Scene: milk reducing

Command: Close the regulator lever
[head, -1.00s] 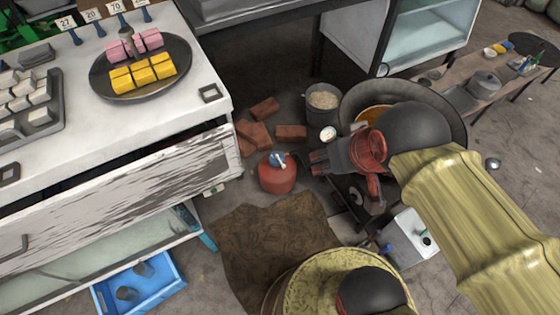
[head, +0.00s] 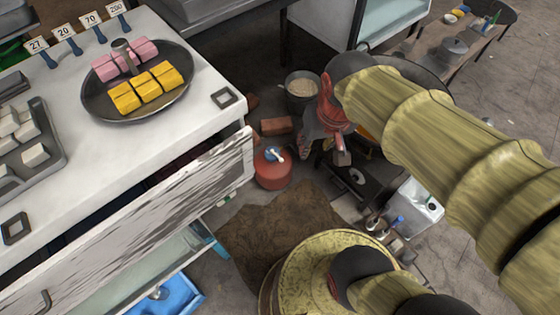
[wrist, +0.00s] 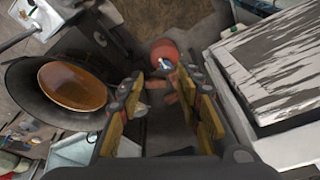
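A small red gas cylinder (head: 273,175) stands on the floor right of the white counter. On its top sits a blue regulator (head: 268,153) with a pale lever (head: 277,155); the lever's exact setting is too small to tell. In the wrist view the cylinder (wrist: 166,50) and blue-white regulator (wrist: 162,63) show beyond the gap between my fingers. My gripper (head: 322,154) is to the right of the cylinder in the head view, apart from it. In the wrist view my gripper (wrist: 163,88) is open, yellow-padded fingers wide apart and nothing between them.
The counter drawer (head: 130,220) stands out left of the cylinder. Bricks (head: 276,126) and a grey pot (head: 302,88) lie behind it. A brown mat (head: 275,225) is in front. A wok with an orange-brown bowl (wrist: 72,85) is beside my gripper in the wrist view.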

